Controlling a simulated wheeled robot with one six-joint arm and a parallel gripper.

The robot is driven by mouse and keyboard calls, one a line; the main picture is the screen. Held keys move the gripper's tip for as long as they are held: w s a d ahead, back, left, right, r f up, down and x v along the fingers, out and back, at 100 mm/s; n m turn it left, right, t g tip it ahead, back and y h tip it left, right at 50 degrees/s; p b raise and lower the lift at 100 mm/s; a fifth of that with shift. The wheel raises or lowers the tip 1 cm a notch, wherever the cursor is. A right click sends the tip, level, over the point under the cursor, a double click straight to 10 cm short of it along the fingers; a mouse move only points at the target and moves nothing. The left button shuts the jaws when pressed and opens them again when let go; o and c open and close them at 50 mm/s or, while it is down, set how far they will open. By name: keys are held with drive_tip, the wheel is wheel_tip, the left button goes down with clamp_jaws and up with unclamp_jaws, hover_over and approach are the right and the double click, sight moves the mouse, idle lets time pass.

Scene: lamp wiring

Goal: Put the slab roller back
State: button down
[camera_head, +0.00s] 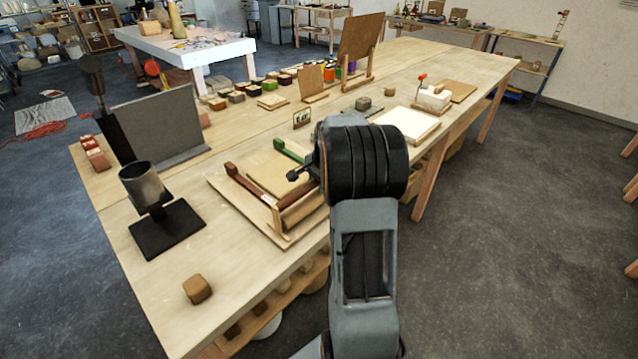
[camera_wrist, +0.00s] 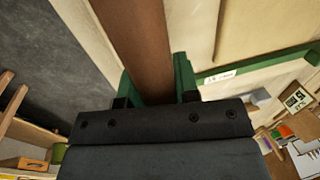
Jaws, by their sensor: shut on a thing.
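The slab roller shows as a long brown bar (camera_wrist: 140,40) running up from my gripper (camera_wrist: 156,93) in the wrist view. My gripper is shut on its near end, between two upright green pieces. In the head view a brown cylinder (camera_head: 301,209) lies at the near right edge of a wooden board (camera_head: 232,187), partly behind my arm. A pale slab (camera_head: 268,170) lies on the board. A dark red rail (camera_head: 250,186) and a green rail (camera_head: 290,150) flank the slab. My wrist hides the jaws in the head view.
A metal cup on a black stand (camera_head: 145,185) and a grey upright panel (camera_head: 160,120) stand left of the board. A small brown block (camera_head: 197,289) lies at the near edge. A white-topped board (camera_head: 408,123) lies to the right. Clear tabletop lies between stand and block.

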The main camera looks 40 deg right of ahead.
drive_tip(key=c, duration=0.8)
unclamp_jaws()
drive_tip(key=shift+f, duration=0.1)
drive_tip(key=shift+c, duration=0.2)
wheel_tip(320, 180, up, 11)
drive_tip(key=s, duration=0.2)
drive_tip(key=s+a+r+n, duration=0.1)
drive_tip(key=s+a+n, duration=0.25)
drive_tip(key=a, duration=0.45)
drive_tip(key=s+a+n, duration=0.3)
drive_tip(key=a+n, duration=0.2)
drive_tip(key=a, duration=0.2)
drive_tip(key=s+a+f+n+t, duration=0.1)
drive_tip(key=s+a+f+n, duration=0.3)
drive_tip(key=s+a+n, duration=0.3)
drive_tip(key=shift+s+a+f+n+t, duration=0.35)
drive_tip(key=shift+s+a, duration=0.35)
drive_tip(key=shift+s, duration=0.5)
